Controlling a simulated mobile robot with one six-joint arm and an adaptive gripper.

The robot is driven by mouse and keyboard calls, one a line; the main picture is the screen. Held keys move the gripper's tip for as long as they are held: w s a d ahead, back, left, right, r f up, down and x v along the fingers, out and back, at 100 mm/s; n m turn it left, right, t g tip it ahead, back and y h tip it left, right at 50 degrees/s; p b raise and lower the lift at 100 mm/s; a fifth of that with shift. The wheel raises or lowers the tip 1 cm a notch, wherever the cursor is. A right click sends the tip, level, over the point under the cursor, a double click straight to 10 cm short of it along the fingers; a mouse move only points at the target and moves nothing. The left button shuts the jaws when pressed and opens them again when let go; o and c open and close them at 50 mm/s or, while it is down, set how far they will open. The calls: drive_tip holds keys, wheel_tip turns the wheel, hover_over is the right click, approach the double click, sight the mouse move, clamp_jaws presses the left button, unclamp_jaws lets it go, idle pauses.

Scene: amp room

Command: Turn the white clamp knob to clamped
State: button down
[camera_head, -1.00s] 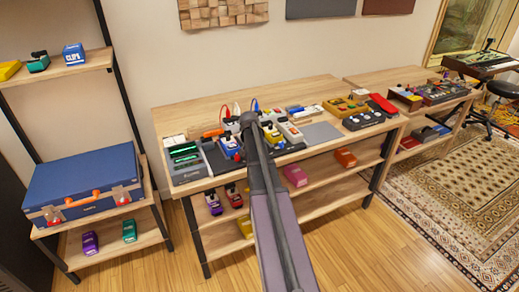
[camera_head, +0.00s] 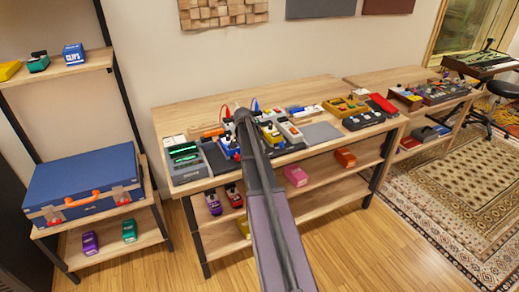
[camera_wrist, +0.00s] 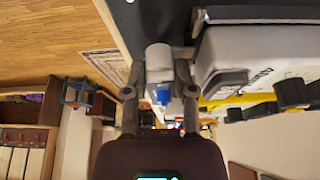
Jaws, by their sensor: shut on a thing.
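In the wrist view a pale white cylindrical knob (camera_wrist: 158,60) sits between the two fingers of my gripper (camera_wrist: 160,72). The fingers are shut on it, one on each side. The knob is beside a white-topped pedal (camera_wrist: 262,50) with black knobs, near the dark board edge. Whether the knob stands at clamped cannot be told. In the head view my arm covers the gripper and the knob.
A blue case (camera_head: 85,184) lies on the left shelf. Neighbouring pedals stand close around the arm's end.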

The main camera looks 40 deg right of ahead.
drive_tip(key=shift+c, duration=2.2)
unclamp_jaws()
drive_tip(key=shift+r, duration=0.2)
